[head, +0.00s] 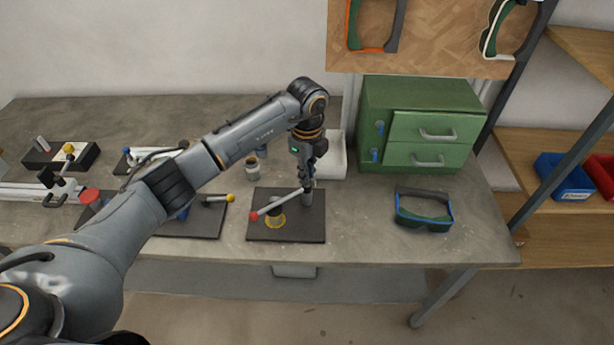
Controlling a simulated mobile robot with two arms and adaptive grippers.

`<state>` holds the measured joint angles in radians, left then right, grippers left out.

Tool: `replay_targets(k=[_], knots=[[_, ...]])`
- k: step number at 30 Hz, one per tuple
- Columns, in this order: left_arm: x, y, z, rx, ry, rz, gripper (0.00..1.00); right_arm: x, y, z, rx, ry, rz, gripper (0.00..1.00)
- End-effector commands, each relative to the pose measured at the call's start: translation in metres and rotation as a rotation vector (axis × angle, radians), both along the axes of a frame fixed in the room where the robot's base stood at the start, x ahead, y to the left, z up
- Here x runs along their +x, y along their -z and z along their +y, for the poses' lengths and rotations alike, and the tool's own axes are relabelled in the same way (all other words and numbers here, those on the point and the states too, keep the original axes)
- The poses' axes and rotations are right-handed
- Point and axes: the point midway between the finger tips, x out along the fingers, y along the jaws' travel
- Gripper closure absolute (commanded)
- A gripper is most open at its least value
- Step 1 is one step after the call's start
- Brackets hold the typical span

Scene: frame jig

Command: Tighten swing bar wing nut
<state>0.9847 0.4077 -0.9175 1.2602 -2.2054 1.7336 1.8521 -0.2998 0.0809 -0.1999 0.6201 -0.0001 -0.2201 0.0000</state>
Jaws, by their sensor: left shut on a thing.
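A dark square jig plate (312,232) lies on the workbench in the head view. A grey swing bar (281,203) with a red tip crosses above it, slanting from a short post (307,197) at the plate's right side down to the left. A yellow ring with a dark round piece (275,221) sits on the plate under the bar. My left gripper (306,180) points down over the post and is shut at the bar's pivot, on the wing nut there. Its fingers hide the wing nut. My right gripper is not in view.
A green drawer cabinet (420,125) and goggles (424,210) stand to the right. A white bin (334,155) and a small jar (252,168) are behind the plate.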

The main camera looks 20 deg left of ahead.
Motion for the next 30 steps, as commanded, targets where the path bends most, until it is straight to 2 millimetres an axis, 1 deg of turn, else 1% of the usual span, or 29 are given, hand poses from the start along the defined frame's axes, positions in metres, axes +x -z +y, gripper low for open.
replay_targets(k=[1, 30], knots=[[0.001, 0.002, 0.001, 0.001, 0.045, -0.005, 1.0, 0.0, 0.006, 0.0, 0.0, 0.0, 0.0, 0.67], [0.001, 0.002, 0.0, 0.0, 0.965, -0.004, 1.0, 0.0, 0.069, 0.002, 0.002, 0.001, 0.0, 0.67]])
